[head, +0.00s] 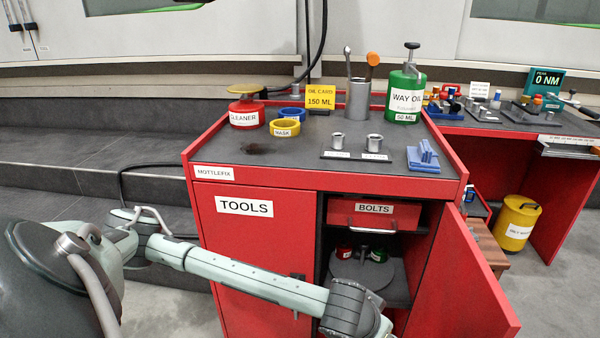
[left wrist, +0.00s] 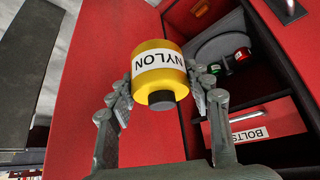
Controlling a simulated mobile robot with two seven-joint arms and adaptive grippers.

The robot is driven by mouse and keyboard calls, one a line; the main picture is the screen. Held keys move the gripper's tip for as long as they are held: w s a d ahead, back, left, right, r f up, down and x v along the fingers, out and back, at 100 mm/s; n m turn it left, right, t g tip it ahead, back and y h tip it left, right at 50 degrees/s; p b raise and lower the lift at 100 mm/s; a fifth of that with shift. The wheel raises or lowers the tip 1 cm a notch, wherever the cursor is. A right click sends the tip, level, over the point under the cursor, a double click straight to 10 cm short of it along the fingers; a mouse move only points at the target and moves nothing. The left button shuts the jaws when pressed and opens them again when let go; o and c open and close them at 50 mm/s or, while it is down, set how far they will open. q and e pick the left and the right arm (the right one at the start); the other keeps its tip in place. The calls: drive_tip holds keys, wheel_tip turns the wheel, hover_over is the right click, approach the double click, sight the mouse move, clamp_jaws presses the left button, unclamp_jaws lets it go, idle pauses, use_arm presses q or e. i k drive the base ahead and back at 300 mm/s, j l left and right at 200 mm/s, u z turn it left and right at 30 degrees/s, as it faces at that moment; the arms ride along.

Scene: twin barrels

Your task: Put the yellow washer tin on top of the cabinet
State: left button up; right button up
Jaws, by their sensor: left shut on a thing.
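The yellow washer tin (left wrist: 160,73), labelled NYLON with a dark round knob, is between the fingers of my left gripper (left wrist: 163,88). The gripper is shut on it in front of the red cabinet front. In the head view my left arm reaches across the cabinet front, and its gripper and the tin are below the frame. The red cabinet (head: 250,257) has a grey top (head: 240,167) with a red rim. Its left door is shut and its right door (head: 462,280) stands open. My right gripper is not in view.
On the top stand a red cleaner can (head: 245,117), yellow tape (head: 285,127), a green oil can (head: 404,98), a grey holder (head: 358,98) and a blue block (head: 423,158). The front left of the top is clear. Inside, a grey turntable (left wrist: 222,47) holds red and green tins.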

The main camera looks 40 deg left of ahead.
sight(313, 141)
drive_tip(key=j+u, duration=0.5)
drive_tip(key=i+j+u, duration=0.15)
drive_tip(key=u, duration=0.35)
drive_tip(key=j+u, duration=0.2)
drive_tip(key=u, duration=0.25)
drive_tip(key=i+j+u, duration=0.1)
drive_tip(key=u, duration=0.4)
drive_tip(key=i+j+u, duration=0.1)
drive_tip(key=u, duration=0.35)
drive_tip(key=i+j+z, duration=0.2)
drive_tip(key=i+j, duration=0.25)
drive_tip(key=j+z, duration=0.15)
drive_tip(key=z, duration=0.3)
drive_tip(key=j+z, duration=0.2)
drive_tip(key=z, duration=0.25)
drive_tip(key=j+z, duration=0.2)
drive_tip(key=z, duration=0.3)
drive_tip(key=j+z, duration=0.2)
drive_tip(key=z, duration=0.25)
drive_tip(key=j+z, duration=0.15)
drive_tip(key=z, duration=0.3)
drive_tip(key=k+j+z, duration=0.1)
drive_tip(key=z, duration=0.35)
